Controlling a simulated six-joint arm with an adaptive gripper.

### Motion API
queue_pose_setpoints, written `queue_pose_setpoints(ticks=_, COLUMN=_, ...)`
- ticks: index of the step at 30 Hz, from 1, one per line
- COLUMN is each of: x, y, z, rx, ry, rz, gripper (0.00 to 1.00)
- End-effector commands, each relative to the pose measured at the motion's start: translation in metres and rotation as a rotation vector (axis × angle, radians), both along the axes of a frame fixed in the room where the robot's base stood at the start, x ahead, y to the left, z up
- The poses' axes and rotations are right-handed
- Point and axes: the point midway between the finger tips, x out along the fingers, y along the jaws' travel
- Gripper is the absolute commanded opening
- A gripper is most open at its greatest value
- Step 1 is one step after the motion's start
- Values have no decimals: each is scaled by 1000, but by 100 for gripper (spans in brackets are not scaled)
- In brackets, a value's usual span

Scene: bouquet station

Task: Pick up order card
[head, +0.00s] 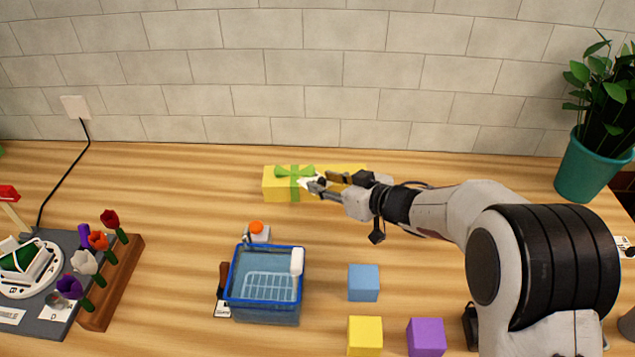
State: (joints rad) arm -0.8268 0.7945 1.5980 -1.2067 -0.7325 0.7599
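My gripper (324,181) reaches in from the right, in front of a yellow gift box with a green ribbon (277,188). Its two fingers look spread apart, with the tips over the box's front. A small white patch (306,182) shows at the fingertips against the box. It may be a card, but it is too small to tell, and whether the fingers touch it is unclear. I cannot make out the order card for certain. A white card (625,247) with dark marks lies at the far right edge, partly cut off.
A blue basket (265,315) stands front centre, near blue (363,283), yellow (365,336) and purple (426,337) blocks. A wooden rack (115,290) with several flowers is at left. A potted plant (582,170) stands at right. The table left of the box is clear.

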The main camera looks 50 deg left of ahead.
Motion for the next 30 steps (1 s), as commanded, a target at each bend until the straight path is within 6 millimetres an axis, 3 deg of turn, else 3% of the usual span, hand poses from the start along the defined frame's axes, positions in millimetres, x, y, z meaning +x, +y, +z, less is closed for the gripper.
queue_pose_setpoints(ticks=14, x=0, y=0, z=0, rx=0, ry=0, rz=0, gripper=32)
queue_pose_setpoints(ticks=18, x=0, y=0, z=0, rx=0, ry=0, rz=-1, gripper=1)
queue_pose_setpoints(ticks=30, x=0, y=0, z=1, rx=0, ry=-1, rz=-1, gripper=0)
